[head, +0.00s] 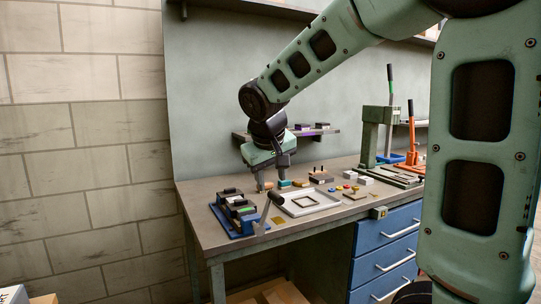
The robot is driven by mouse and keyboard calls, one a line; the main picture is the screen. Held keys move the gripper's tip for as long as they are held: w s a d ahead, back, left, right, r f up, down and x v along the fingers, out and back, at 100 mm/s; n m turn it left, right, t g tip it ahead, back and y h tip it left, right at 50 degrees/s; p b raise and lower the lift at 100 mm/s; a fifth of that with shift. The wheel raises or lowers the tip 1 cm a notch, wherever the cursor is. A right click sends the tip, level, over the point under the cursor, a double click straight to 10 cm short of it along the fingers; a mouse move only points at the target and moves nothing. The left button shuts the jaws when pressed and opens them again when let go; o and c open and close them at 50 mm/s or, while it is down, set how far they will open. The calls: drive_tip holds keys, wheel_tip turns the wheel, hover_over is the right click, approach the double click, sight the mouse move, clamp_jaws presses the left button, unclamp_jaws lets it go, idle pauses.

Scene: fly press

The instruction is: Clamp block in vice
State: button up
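My gripper (271,179) points down over the left part of the workbench, with its two fingers apart and a gap between them. Small blocks lie at its fingertips: a teal one (285,184) under the right finger, and a brownish one (268,186) by the left finger. A tan block (300,183) lies just to the right. I cannot tell which is the task's block, or whether the fingers touch any. A blue-based vice (236,228) with dark jaws and a lever stands at the bench's front left corner, in front of my gripper. Its jaw gap is too small to make out.
A pale square tray (306,208) lies right of the vice. Small coloured parts (347,187) sit behind it. A green press (372,132) and an orange lever tool (411,150) stand at the back right. A small shelf (318,132) is on the back panel.

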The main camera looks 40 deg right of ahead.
drive_tip(key=v, duration=0.6)
drive_tip(key=shift+s+r, duration=0.2)
drive_tip(key=shift+r, duration=0.15)
drive_tip(key=shift+p, duration=0.3)
drive_tip(key=c, duration=0.6)
drive_tip(key=shift+w+d+r+m+g+p, duration=0.1)
drive_tip(key=shift+d+m+g+p, duration=0.25)
drive_tip(key=shift+p, duration=0.25)
clamp_jaws()
drive_tip(key=w+d+f+m+g+y+p, duration=0.1)
drive_tip(key=d+f+m+g+y+p, duration=0.15)
drive_tip(key=d+m+y+p, duration=1.05)
drive_tip(key=w+a+f+m+h+p, duration=0.2)
drive_tip(key=a+f+m+h+p, duration=0.2)
drive_tip(key=f+p, duration=0.5)
drive_tip(key=shift+w+f+m+t+h+p, duration=0.2)
drive_tip(key=shift+m+t+h+p, duration=0.25)
drive_tip(key=shift+h+p, duration=0.25)
